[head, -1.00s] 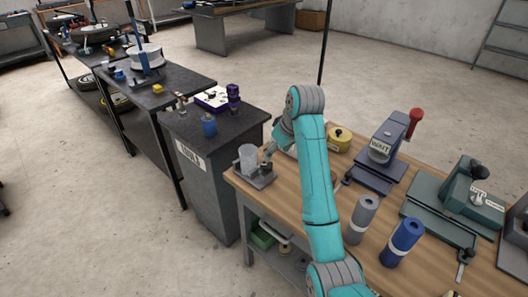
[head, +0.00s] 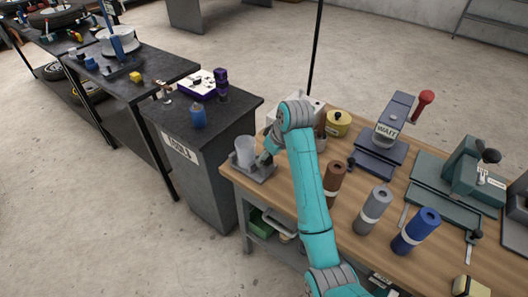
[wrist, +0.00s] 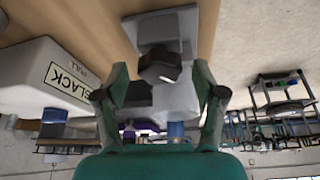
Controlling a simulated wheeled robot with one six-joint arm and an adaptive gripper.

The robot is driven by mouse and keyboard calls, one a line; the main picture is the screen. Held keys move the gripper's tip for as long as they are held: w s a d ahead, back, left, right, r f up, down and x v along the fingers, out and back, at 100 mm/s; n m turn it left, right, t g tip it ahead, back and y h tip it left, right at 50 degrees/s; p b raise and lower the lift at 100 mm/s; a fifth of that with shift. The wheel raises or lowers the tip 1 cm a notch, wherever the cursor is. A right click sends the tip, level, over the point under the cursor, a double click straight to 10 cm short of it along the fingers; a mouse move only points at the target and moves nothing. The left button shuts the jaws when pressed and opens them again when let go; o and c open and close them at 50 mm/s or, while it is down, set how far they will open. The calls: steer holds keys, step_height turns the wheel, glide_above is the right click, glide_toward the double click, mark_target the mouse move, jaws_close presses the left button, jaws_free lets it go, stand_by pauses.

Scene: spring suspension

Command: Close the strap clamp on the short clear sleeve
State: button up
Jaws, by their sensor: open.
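The short clear sleeve (head: 245,152) stands upright on a grey base plate (head: 240,172) at the left corner of the wooden bench. It shows pale and translucent behind the dark knob in the wrist view (wrist: 178,102). The dark faceted knob (wrist: 160,66) sits on the grey fixture beside the sleeve. My gripper (wrist: 160,82) is open, with one finger on each side of the knob and a visible gap to each. In the head view my gripper (head: 265,157) is small and partly merges with the fixture. The strap itself cannot be made out.
A pale box labelled SLACK (wrist: 55,78) is close to my left finger in the wrist view. Brown (head: 334,184), grey (head: 374,210) and blue (head: 416,231) rolls stand right of my arm. A dark TOOLS cabinet (head: 190,155) stands left of the bench.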

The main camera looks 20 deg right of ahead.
steer(key=shift+f, duration=0.1)
steer(key=c, duration=1.1)
steer(key=shift+m, duration=0.5)
steer(key=shift+c, duration=0.2)
steer(key=o, duration=1.1)
steer(key=shift+o, duration=0.2)
steer(key=shift+n, duration=0.3)
